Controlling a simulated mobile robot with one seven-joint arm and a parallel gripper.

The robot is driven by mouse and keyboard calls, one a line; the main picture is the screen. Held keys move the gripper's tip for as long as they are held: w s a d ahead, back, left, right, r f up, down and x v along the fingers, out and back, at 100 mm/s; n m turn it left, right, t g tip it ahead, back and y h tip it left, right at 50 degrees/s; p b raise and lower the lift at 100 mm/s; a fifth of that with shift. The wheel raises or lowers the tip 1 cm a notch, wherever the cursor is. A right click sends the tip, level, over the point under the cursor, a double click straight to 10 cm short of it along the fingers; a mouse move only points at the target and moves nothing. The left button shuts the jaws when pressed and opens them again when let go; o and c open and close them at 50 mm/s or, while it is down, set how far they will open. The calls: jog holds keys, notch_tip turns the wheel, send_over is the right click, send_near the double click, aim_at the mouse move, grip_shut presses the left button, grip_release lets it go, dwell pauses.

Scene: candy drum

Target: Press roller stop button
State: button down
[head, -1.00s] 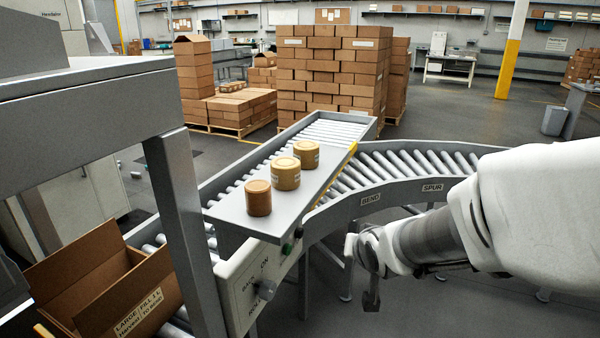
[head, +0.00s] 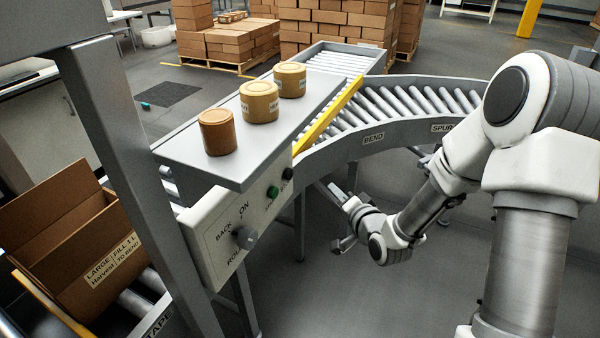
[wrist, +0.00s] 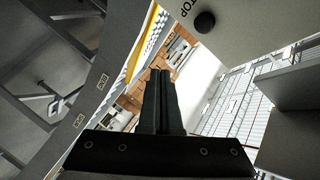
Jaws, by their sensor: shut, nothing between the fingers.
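The control panel (head: 212,250) is a pale plate on the conveyor's near side. In the wrist view the black button (wrist: 204,22) shows near the top, beside the letters STOP. My gripper (head: 328,190) is right of the panel and a little below the black button, apart from it. In the wrist view my gripper's fingers (wrist: 160,76) are together and empty, with the button above and right of their tips.
Several round tubs (head: 259,101) stand on the grey shelf (head: 200,166) above the panel. A curved roller conveyor (head: 400,104) runs right behind my arm. An open cardboard box (head: 85,250) sits at the left behind a grey post (head: 130,170). Open floor (head: 330,290) lies in front.

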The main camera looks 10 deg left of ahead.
aim_at(289, 174)
jog(key=shift+f, duration=0.1)
dwell(0.3)
jog(key=w+a, duration=0.3)
jog(key=a, duration=0.5)
jog(key=shift+a, duration=0.15)
jog(key=shift+w+a+b, duration=0.1)
jog(key=shift+b, duration=0.25)
dwell(1.7)
jog(key=shift+w+a, duration=0.1)
jog(key=shift+a, duration=0.2)
jog(key=shift+w+a+b, duration=0.15)
jog(key=shift+a+b, duration=0.3)
dwell(0.8)
jog(key=shift+d, duration=0.1)
jog(key=shift+s+d, duration=0.3)
jog(key=shift+d, duration=0.45)
